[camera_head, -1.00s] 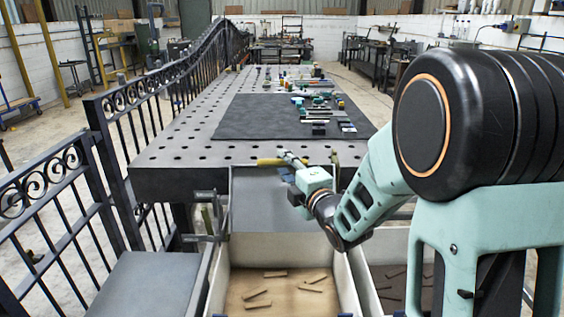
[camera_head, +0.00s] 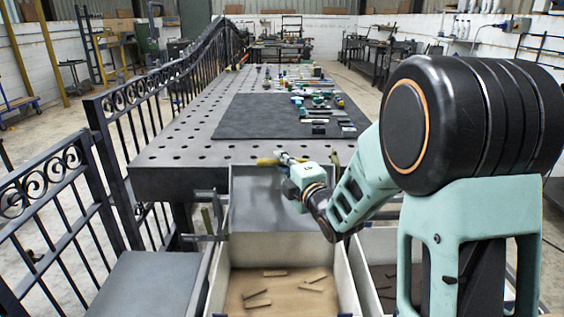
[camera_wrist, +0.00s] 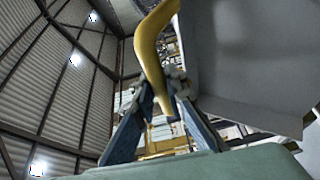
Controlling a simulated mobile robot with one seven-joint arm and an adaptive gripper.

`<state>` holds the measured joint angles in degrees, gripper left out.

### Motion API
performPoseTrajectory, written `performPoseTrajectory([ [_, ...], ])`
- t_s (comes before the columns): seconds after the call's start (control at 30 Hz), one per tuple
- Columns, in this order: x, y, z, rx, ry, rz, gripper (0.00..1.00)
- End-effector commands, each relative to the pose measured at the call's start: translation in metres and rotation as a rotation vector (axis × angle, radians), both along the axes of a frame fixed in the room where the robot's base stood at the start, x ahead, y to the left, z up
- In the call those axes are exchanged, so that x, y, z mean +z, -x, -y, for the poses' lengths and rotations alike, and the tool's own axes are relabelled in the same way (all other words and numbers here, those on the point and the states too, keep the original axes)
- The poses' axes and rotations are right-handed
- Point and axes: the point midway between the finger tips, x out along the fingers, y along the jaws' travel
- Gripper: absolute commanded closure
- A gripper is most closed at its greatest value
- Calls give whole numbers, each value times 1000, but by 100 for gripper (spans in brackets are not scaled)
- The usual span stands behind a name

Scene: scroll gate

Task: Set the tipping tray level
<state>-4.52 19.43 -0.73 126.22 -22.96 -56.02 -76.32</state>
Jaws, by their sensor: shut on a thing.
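The tipping tray (camera_head: 255,208) is a grey metal pan at the near end of the perforated table. It appears to slope down toward the pale bin in front of it. A yellow handle (camera_head: 267,162) runs along its far edge. My gripper (camera_head: 281,157) reaches in from the right and is shut on this handle. In the wrist view, the curved yellow handle (camera_wrist: 151,55) passes between the blue-grey fingers of my gripper (camera_wrist: 165,88). A large grey panel (camera_wrist: 245,70), likely the tray, fills the right side there. My gripper hides part of the handle in the head view.
A pale-walled bin (camera_head: 346,285) with several small brown strips stands below the tray, and another bin (camera_head: 385,245) lies to its right. A clamp (camera_head: 205,212) sits at the left. The perforated table (camera_head: 180,155) bears a dark mat (camera_head: 255,118) with small parts. A black scroll gate (camera_head: 75,185) stands left.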

Motion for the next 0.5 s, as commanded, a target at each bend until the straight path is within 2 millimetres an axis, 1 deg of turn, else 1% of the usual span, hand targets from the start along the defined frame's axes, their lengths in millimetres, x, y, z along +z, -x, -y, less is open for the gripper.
performPoseTrajectory([
  [0.27, 1, -1, 0, 0, 0, -5, 100],
  [0.37, 1, -4, 0, 0, 0, -21, 100],
  [0.5, 3, -14, 1, -1, 1, -61, 100],
])
